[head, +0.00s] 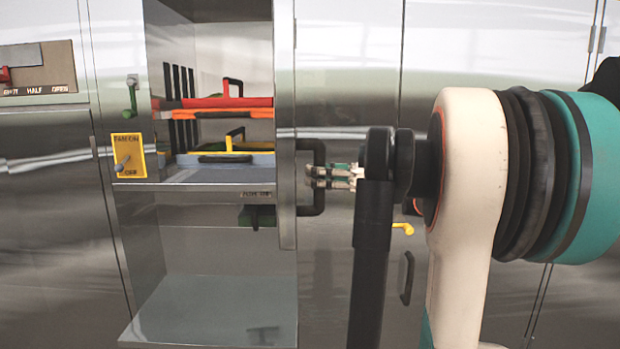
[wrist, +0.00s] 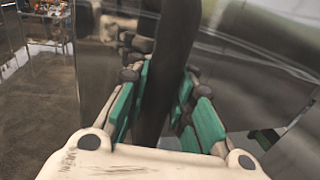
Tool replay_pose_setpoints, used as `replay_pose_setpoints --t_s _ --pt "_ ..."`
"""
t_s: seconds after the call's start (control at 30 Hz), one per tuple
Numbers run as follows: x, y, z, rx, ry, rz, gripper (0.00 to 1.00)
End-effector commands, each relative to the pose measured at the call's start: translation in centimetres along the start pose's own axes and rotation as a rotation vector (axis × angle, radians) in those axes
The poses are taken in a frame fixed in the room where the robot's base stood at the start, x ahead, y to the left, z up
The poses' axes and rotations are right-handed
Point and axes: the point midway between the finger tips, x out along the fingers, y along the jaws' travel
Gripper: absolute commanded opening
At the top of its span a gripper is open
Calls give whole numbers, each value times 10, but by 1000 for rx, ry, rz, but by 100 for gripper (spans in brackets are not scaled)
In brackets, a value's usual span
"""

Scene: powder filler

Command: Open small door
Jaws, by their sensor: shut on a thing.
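The small door (head: 285,120) is a steel panel seen nearly edge-on in the head view, standing out at the right side of an open cabinet bay. Its black bar handle (head: 320,152) sticks out to the right of the panel. My gripper (head: 319,177) reaches in from the right and is shut on the handle. In the wrist view the dark handle (wrist: 168,65) runs between the teal finger pads of my gripper (wrist: 160,100). My arm hides part of the cabinet front to the right.
The bay holds a shelf (head: 215,187) with red, orange and yellow-handled parts, and an empty lower floor (head: 215,305). A yellow switch plate (head: 128,155) and a green lever (head: 131,100) sit to the left. A yellow lever (head: 403,228) and another black handle (head: 407,277) lie right of the door.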

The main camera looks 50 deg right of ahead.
Motion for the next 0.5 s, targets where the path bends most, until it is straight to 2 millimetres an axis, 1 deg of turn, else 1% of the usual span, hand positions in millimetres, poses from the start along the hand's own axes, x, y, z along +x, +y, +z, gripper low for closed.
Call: replay_pose_setpoints --t_s 0.43,0.47,0.5 --pt "-1 1 -1 0 2 6 0" --pt "-1 1 -1 0 2 6 22" --pt "-1 1 -1 0 2 6 31"
